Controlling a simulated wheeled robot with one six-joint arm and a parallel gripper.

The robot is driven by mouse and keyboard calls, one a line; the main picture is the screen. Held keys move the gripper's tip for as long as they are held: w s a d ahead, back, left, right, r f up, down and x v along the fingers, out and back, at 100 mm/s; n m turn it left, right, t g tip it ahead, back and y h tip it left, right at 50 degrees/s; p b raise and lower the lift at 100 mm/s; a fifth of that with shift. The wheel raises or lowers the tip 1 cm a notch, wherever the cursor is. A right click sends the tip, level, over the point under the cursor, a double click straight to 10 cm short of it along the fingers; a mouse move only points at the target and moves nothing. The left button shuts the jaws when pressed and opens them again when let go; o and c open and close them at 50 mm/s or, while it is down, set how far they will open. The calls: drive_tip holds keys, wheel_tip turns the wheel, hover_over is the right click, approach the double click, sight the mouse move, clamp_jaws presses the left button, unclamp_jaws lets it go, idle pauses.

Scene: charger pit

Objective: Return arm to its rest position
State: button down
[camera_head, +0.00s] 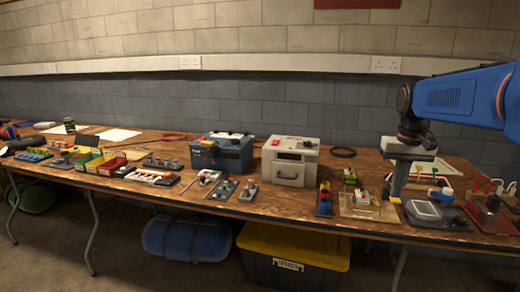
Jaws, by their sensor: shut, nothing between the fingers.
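My blue arm reaches in from the right edge, above the right part of the wooden table. My gripper (397,190) hangs from its end, pointing down. Its grey fingers are shut with nothing between them. The tips are low, close to the tabletop or just over it; I cannot tell whether they touch. They are between a small clear-based board (365,207) on the left and a grey device with a screen (427,211) on the right.
The long wooden table (290,208) is crowded. A blue case (222,155) and a pale grey box (291,165) stand mid-table. A red-and-black device (490,217) is at the right. A yellow-lidded bin (293,248) is beneath. Space above the table's left and middle is clear.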

drive_tip(key=s+a+f+n+t, duration=0.1)
drive_tip(key=s+a+f, duration=0.2)
drive_tip(key=s, duration=0.5)
drive_tip(key=s+a+f+t, duration=0.1)
drive_tip(key=s+a+f, duration=0.3)
drive_tip(key=s, duration=0.4)
drive_tip(key=s+a+f+n+t, duration=0.1)
drive_tip(key=s+a+f, duration=0.3)
drive_tip(key=s, duration=0.4)
drive_tip(key=shift+s+a+f+n+t, duration=0.25)
drive_tip(key=shift+f+t, duration=0.25)
drive_tip(key=shift+f, duration=0.25)
